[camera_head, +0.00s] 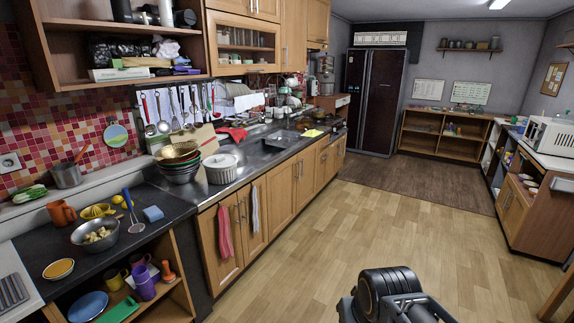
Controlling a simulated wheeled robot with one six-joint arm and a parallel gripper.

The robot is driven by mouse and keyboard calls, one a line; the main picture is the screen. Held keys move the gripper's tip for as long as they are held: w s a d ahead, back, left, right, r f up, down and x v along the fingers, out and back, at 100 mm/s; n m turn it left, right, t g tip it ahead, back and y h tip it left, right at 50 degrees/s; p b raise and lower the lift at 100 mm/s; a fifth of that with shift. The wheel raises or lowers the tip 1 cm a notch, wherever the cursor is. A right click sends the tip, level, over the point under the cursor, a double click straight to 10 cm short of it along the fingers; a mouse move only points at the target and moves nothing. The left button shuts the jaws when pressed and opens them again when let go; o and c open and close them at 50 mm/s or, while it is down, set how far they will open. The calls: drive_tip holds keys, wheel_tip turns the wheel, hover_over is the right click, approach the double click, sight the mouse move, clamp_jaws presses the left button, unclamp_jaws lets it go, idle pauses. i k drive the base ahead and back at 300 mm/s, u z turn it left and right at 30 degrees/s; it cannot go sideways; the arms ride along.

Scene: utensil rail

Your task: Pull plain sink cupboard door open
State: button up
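A run of closed wooden cupboard doors stands under the dark counter on the left. Under the sink basin (283,139), plain doors without cloths, such as this plain door (281,197), show upright handles and look shut. Nearer, one door (212,262) has a pink towel (225,234) hanging at it, and the door beside it has a grey-blue towel (255,209). I cannot tell for certain which plain door the task names. Dark parts of my own arm show at the bottom edge, apart from the doors. My gripper's fingers do not show.
The wooden floor (350,235) before the cupboards is clear. An open shelf unit (170,312) with cups stands at the near left. A black fridge (372,98) stands at the back, and a counter unit (535,222) is on the right.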

sight(281, 181)
drive_tip(key=z, duration=0.45)
drive_tip(key=i, duration=2.3)
drive_tip(key=u, duration=0.65)
drive_tip(key=i, duration=1.7)
drive_tip(key=u, duration=0.55)
drive_tip(key=i, duration=0.45)
drive_tip(key=u, duration=0.05)
